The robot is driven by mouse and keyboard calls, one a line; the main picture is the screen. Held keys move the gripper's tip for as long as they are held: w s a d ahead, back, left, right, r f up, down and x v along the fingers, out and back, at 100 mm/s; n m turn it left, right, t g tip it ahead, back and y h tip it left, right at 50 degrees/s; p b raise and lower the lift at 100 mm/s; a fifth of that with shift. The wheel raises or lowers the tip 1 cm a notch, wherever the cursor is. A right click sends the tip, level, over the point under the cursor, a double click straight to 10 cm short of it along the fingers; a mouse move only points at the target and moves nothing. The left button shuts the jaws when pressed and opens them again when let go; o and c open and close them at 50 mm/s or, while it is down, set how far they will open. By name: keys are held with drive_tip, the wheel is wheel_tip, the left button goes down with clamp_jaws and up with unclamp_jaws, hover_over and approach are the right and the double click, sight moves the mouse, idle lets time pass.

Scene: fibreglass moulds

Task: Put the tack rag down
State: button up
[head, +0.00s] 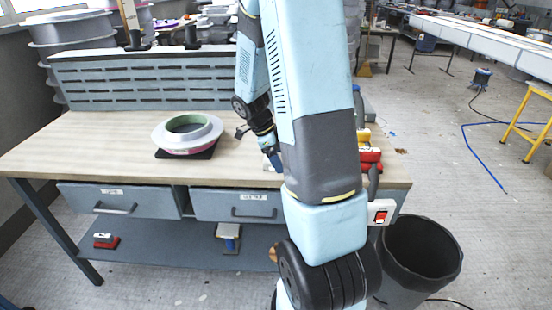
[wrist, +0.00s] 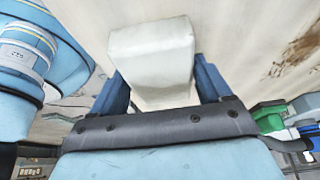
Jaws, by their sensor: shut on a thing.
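My gripper (wrist: 160,82) is shut on a cream-white, folded-looking block, the tack rag (wrist: 152,48), in the wrist view. Its blue fingers sit on either side of the rag. In the head view my gripper (head: 274,160) is low over the right part of the wooden bench top (head: 90,145), partly behind my own arm. Only a small pale bit of the rag shows there. I cannot tell whether the rag touches the bench top.
A grey ring-shaped mould (head: 187,131) with a green inside sits on a black pad on the bench, left of my gripper. Red and yellow items (head: 370,156) stand at the bench's right end. A black bin (head: 420,262) is on the floor at right. The bench's left part is clear.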

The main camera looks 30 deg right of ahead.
drive_tip(key=o, duration=1)
drive_tip(key=shift+o, duration=0.2)
drive_tip(key=v, duration=1.2)
drive_tip(key=s+a+r+n+t+y, duration=0.1)
drive_tip(key=s+a+r+n, duration=0.3)
drive_tip(key=n, duration=0.4)
drive_tip(key=s+a+r+n+t+y, duration=0.1)
drive_tip(key=s+a+r+n+t, duration=0.3)
drive_tip(key=s+r+n, duration=0.2)
drive_tip(key=s+a+r+n+t+y, duration=0.1)
drive_tip(key=s+a+r+n+t, duration=0.2)
drive_tip(key=s+n, duration=0.7)
wheel_tip(320, 180, up, 2)
drive_tip(key=shift+a+r+n+y, duration=0.1)
drive_tip(key=shift+a+n+y, duration=0.3)
drive_tip(key=shift+a, duration=0.4)
